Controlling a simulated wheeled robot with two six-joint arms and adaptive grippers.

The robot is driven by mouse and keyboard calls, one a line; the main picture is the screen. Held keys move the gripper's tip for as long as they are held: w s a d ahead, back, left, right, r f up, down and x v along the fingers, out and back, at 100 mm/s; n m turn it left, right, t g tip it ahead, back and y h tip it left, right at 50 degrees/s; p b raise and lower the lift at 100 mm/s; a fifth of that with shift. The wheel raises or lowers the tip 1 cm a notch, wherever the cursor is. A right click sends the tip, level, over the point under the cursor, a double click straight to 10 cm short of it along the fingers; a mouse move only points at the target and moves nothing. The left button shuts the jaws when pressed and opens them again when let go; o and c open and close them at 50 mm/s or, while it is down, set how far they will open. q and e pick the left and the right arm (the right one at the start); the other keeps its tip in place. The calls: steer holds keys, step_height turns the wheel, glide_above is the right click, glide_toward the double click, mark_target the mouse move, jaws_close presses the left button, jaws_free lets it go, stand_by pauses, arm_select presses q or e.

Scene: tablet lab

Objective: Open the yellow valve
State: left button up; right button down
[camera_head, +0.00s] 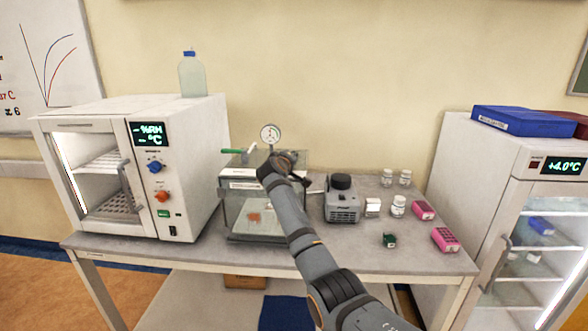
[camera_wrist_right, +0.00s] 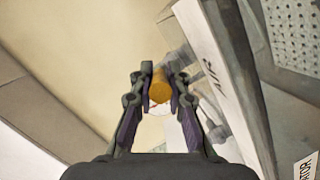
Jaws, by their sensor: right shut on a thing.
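The yellow valve (camera_wrist_right: 160,87) shows in the right wrist view as a short orange-yellow piece between the two fingers of my right gripper (camera_wrist_right: 156,96). The fingers are shut on it from both sides. In the head view my right gripper (camera_head: 282,160) is at the top of the clear chamber (camera_head: 256,213), beside the round pressure gauge (camera_head: 270,134). There the yellow valve is hidden behind the gripper and arm. A green-handled valve (camera_head: 235,151) sits to the left of the gauge. My left gripper is not in view.
A white oven-like cabinet (camera_head: 178,168) stands left of the chamber. A grey pump (camera_head: 342,203), white jars (camera_head: 398,206) and pink boxes (camera_head: 445,239) stand to the right on the table (camera_head: 400,258). A fridge (camera_head: 520,210) is at far right.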

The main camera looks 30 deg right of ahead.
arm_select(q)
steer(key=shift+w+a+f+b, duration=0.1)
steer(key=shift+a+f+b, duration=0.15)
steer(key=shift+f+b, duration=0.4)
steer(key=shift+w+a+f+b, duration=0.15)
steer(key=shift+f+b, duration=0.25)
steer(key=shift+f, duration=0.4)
arm_select(e)
steer(key=shift+w+a+f+m+g+h, duration=0.1)
steer(key=shift+a+m+g+h, duration=0.1)
steer(key=shift+m+g+h, duration=0.25)
steer(key=shift+w+a+f+m+g+h, duration=0.1)
steer(key=shift+a+m+g+h, duration=0.1)
steer(key=shift+m+g+h, duration=0.2)
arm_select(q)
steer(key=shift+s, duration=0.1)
arm_select(e)
steer(key=c, duration=1.3)
jaws_free()
steer(key=shift+r, duration=0.1)
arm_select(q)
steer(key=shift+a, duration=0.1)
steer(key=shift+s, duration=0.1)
arm_select(e)
steer(key=v, duration=1.2)
steer(key=shift+w+r, duration=0.1)
